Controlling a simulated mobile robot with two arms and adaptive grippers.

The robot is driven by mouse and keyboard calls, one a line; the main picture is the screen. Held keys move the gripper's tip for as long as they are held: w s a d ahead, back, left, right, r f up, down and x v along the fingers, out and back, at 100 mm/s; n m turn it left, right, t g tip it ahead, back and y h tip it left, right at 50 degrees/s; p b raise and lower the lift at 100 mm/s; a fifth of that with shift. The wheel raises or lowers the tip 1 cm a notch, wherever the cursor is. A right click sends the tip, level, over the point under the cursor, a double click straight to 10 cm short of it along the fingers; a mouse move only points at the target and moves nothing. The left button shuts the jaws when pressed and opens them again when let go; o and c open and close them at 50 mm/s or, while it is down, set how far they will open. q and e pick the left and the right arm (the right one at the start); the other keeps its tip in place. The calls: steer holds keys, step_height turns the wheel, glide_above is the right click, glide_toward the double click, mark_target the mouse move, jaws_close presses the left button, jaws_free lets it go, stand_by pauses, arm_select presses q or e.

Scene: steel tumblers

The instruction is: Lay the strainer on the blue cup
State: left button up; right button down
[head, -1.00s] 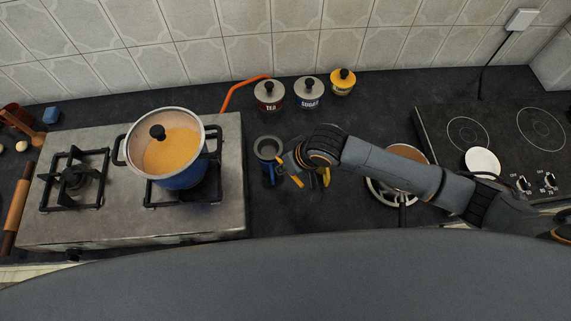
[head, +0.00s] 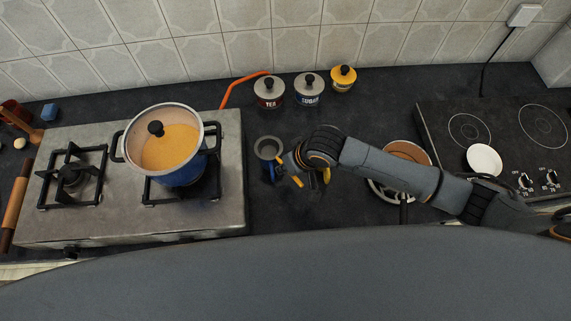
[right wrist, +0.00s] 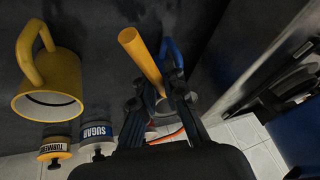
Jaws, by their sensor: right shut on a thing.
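The blue cup (head: 269,173) stands on the dark counter just right of the steel stove. In the right wrist view its blue handle (right wrist: 171,54) shows behind the fingers. My right gripper (head: 284,167) is just right of the cup and shut on the strainer's yellow-orange handle (head: 297,183). In the right wrist view the handle (right wrist: 140,57) passes between the fingers (right wrist: 157,94). The strainer's bowl end is at the cup's mouth, where a grey round rim shows. I cannot tell whether the strainer touches the cup's rim. My left gripper is out of view.
A yellow mug (right wrist: 52,88) stands close beside my right gripper, mostly hidden in the head view. A blue pot (head: 181,173) sits on the stove at left. Tea (head: 268,91), sugar (head: 308,90) and yellow (head: 343,79) canisters stand behind. A pan (head: 379,190) lies under my forearm.

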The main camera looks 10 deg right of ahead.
steer(key=shift+f, duration=0.2)
steer(key=c, duration=1.3)
jaws_free()
steer(key=shift+r, duration=0.1)
steer(key=v, duration=1.2)
